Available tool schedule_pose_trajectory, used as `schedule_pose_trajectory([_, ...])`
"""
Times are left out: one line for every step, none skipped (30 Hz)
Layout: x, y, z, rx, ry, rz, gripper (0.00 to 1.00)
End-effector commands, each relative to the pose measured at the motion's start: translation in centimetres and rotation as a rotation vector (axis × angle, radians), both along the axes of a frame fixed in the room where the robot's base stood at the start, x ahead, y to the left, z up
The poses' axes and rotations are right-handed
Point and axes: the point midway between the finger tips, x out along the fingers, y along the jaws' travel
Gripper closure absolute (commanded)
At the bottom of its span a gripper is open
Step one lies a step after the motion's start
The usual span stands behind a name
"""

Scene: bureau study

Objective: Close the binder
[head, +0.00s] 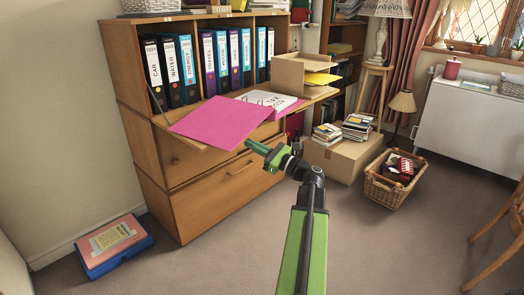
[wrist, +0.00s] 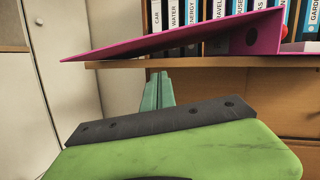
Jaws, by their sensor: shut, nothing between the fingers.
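The pink binder (head: 222,122) lies open on the bureau's fold-down flap (head: 180,135). Its cover spreads to the left and reaches out over the flap's front edge. White pages (head: 268,98) show on its right side. In the wrist view the cover (wrist: 180,40) is seen nearly edge-on, tilted, its left end lower and its right end higher. My gripper (head: 252,145) is shut and empty, in front of the flap and just below the cover's near edge. Its green fingertips also show in the wrist view (wrist: 158,80), below the cover; I cannot tell whether they touch it.
Upright binders (head: 205,65) stand in the bureau behind. A cardboard sorter (head: 300,75) sits right of the pages. On the floor are a box with books (head: 345,160), a wicker basket (head: 385,190) and a blue file box (head: 115,255). Carpet in front is clear.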

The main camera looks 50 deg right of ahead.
Motion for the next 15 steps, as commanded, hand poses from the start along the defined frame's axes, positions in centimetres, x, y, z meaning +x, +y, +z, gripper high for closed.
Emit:
schedule_pose_trajectory([0.6, 0.2, 1.1, 0.000, 0.000, 0.000, 1.00])
schedule_pose_trajectory([0.4, 0.3, 2.1, 0.000, 0.000, -0.001, 1.00])
schedule_pose_trajectory([0.3, 0.4, 2.7, 0.000, 0.000, -0.001, 1.00])
schedule_pose_trajectory([0.3, 0.5, 3.0, 0.000, 0.000, -0.001, 1.00])
schedule_pose_trajectory([0.3, 0.5, 3.3, 0.000, 0.000, -0.001, 1.00])
schedule_pose_trajectory([0.3, 0.6, 3.6, 0.000, 0.000, -0.001, 1.00])
schedule_pose_trajectory([0.3, 0.7, 3.8, 0.000, 0.000, -0.001, 1.00])
schedule_pose_trajectory([0.2, 0.7, 4.0, 0.000, 0.000, -0.001, 1.00])
schedule_pose_trajectory([0.2, 0.7, 4.1, 0.000, 0.000, -0.001, 1.00])
schedule_pose_trajectory([0.2, 0.8, 4.1, 0.000, 0.000, -0.001, 1.00])
schedule_pose_trajectory([0.2, 0.8, 4.1, 0.000, 0.000, -0.001, 1.00])
schedule_pose_trajectory([0.2, 0.8, 4.1, 0.000, 0.000, -0.001, 1.00])
schedule_pose_trajectory([0.2, 0.8, 4.1, 0.000, 0.000, -0.001, 1.00])
schedule_pose_trajectory([0.2, 0.8, 4.1, 0.000, 0.000, -0.001, 1.00])
schedule_pose_trajectory([0.2, 0.8, 4.0, 0.000, 0.000, -0.001, 1.00])
